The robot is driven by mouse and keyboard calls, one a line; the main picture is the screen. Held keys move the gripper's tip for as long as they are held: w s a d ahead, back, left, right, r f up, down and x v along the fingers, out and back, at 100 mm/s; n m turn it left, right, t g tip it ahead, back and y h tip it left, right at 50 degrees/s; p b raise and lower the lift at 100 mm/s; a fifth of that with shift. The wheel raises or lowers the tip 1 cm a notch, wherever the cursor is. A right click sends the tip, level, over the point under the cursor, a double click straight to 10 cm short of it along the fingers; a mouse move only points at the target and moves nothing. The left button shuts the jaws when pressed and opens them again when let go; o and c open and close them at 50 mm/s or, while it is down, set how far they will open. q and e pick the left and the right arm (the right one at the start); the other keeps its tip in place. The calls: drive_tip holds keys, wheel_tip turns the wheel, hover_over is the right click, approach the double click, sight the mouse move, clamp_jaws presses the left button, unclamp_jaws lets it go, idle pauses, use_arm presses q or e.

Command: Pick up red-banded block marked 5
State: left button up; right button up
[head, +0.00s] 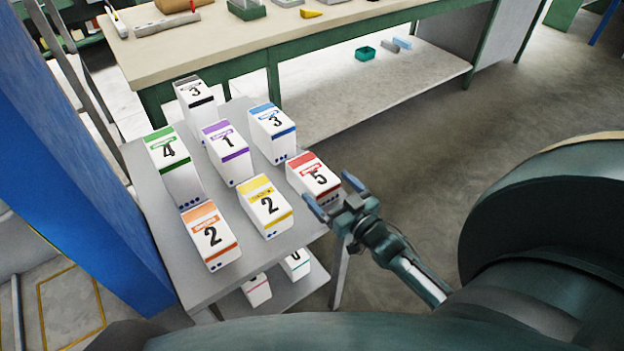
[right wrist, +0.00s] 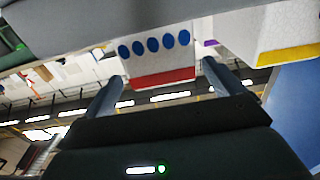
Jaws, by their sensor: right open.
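The red-banded block marked 5 (head: 312,177) stands at the right edge of the grey cart top (head: 165,235). My right gripper (head: 335,206) is open at the block's near right side, its fingers pointing toward the block. In the right wrist view the block (right wrist: 160,55), with its red band and blue dots, shows between the two open fingertips (right wrist: 163,82). I cannot tell whether the fingers touch it. My left gripper is not in view.
A yellow-banded block marked 2 (head: 265,206) stands just left of the red one. A blue-banded block marked 3 (head: 272,132) is behind it. Other blocks fill the cart top, and two stand on its lower shelf. A workbench (head: 230,40) lies behind; open floor is right.

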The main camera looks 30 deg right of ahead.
sight(316, 175)
drive_tip(key=shift+w+a, duration=0.2)
drive_tip(key=shift+w, duration=1.1)
drive_tip(key=shift+w+a, duration=0.2)
drive_tip(key=shift+w, duration=1.1)
drive_tip(key=shift+c, duration=0.4)
drive_tip(key=c, duration=1)
drive_tip(key=shift+o, duration=0.2)
drive_tip(key=shift+r, duration=0.1)
